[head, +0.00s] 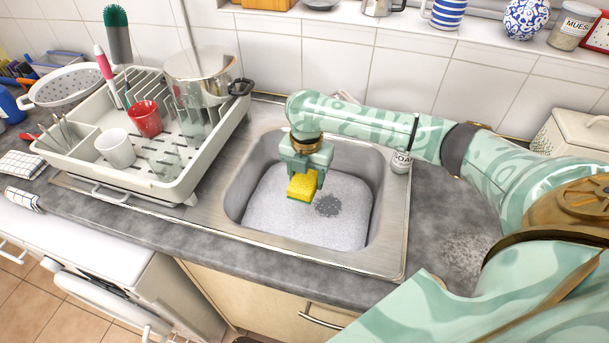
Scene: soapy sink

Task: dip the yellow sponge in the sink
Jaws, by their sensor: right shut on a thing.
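The yellow sponge (302,184) has a green edge and is held in my right gripper (304,172), which is shut on it. My right arm comes in from the right and the gripper points down over the sink. The sink (232,196) is a steel basin filled with greyish-white suds (275,222). The sponge is over the suds, left of a dark patch (328,206) in them. I cannot tell whether the sponge touches the suds. My left gripper is not in view.
A white dish rack (190,182) with a red cup (145,118), a white cup (115,149) and a pot (200,65) stands left of the sink. A soap bottle (402,160) stands at the sink's right back corner. The grey counter (440,215) right of the sink is clear.

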